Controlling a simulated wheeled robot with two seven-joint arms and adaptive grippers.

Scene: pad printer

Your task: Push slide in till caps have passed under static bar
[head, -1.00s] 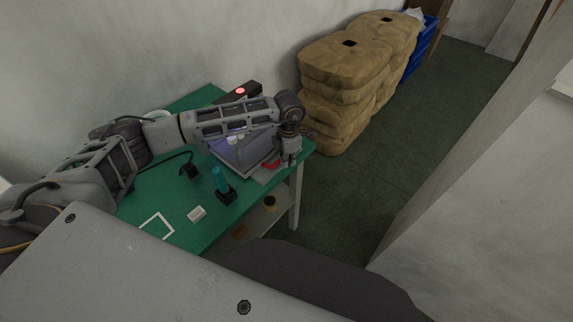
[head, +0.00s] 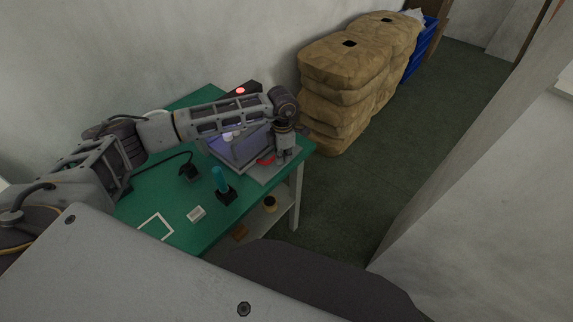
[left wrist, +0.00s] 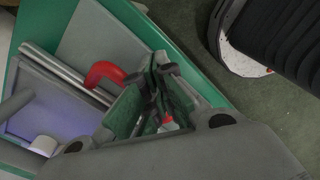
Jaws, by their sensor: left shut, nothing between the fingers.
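The slide (head: 237,152) is a purple-blue tray on the green table, partly hidden under my left arm. Pale caps (head: 228,137) show on it at the arm's lower edge. In the left wrist view, one white cap (left wrist: 43,145) stands on the purple slide surface (left wrist: 62,118). A red handle (head: 266,159) is at the slide's near end, and it also shows in the left wrist view (left wrist: 103,73) beside my fingers. My left gripper (head: 280,161) points down at that end, shut and empty. I cannot clearly make out the static bar. My right gripper is out of view.
A dark box with a red light (head: 240,91) stands behind my arm. A teal-handled tool in a black holder (head: 223,187), a white block (head: 196,213) and a white frame (head: 156,226) lie nearer. Stacked brown sacks (head: 345,85) stand beyond the table.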

